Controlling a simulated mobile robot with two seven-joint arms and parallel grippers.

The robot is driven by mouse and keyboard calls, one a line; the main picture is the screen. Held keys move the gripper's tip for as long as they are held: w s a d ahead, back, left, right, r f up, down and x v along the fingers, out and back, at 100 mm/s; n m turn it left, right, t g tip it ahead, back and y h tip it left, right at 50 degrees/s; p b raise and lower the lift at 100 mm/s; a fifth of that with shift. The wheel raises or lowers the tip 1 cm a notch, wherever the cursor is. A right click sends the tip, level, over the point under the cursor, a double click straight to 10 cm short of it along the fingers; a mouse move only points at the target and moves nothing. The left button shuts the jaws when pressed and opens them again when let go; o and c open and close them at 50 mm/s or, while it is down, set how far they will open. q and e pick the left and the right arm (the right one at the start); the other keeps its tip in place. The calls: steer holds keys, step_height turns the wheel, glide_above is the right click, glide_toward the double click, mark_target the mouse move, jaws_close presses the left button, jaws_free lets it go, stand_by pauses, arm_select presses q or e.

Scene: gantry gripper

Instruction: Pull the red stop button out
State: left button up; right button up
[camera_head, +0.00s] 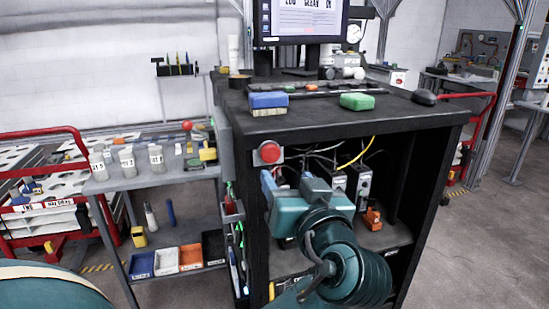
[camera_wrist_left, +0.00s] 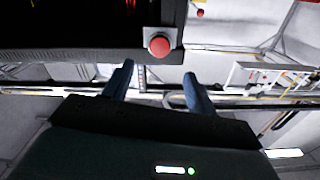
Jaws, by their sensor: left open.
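The red stop button (camera_head: 269,152) is a round red cap on a grey box at the front left upper corner of the black cabinet. In the left wrist view the button (camera_wrist_left: 159,46) shows just beyond the fingertips, roughly centred between them. My left gripper (camera_head: 284,178) is just below and in front of the button in the head view, with its blue fingers apart. In the left wrist view the left gripper (camera_wrist_left: 159,72) is open and empty, and I see no contact with the button. My right gripper is not in view.
The black cabinet (camera_head: 430,110) carries a blue sponge (camera_head: 268,103), a green block (camera_head: 357,102) and a monitor. Its open shelf holds cables and an orange item (camera_head: 372,218). A grey cart (camera_head: 150,182) with bottles stands left. Floor at the right is clear.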

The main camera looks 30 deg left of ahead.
mark_target(271, 155)
arm_select(q)
steer(key=x, duration=0.9)
steer(key=shift+p, duration=0.3)
steer(key=shift+d, duration=0.1)
steer(key=shift+c, duration=0.5)
jaws_close()
